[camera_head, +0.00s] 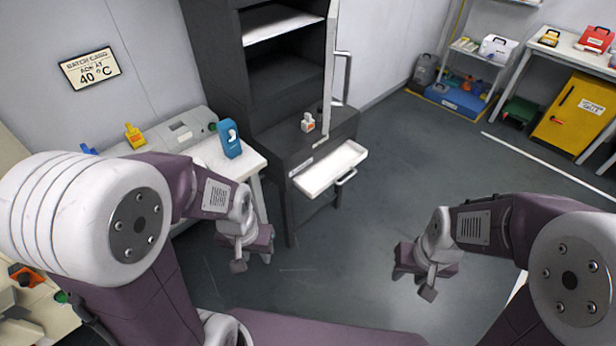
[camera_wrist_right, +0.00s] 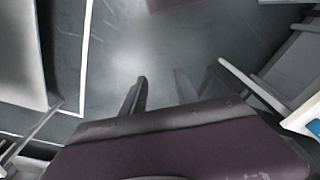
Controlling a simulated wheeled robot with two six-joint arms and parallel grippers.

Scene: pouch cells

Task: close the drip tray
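The drip tray (camera_head: 331,169) is a shallow white tray pulled out of the front of the dark cabinet (camera_head: 290,150), below its top ledge. A metal bar handle (camera_head: 346,178) is on its front edge. The tray looks empty. My left gripper (camera_head: 252,262) hangs over the floor, to the left of and nearer than the tray, apart from it. Its fingers look spread and empty. My right gripper (camera_head: 413,283) is over the floor to the right of and nearer than the tray. In the right wrist view its fingers (camera_wrist_right: 160,92) are apart with nothing between them.
The cabinet's upper door (camera_head: 331,60) stands open, with a long handle. A small white-and-orange bottle (camera_head: 308,122) stands on the ledge above the tray. A bench (camera_head: 215,150) with a blue device (camera_head: 229,139) is left of the cabinet. The floor (camera_head: 430,160) right of the tray is clear.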

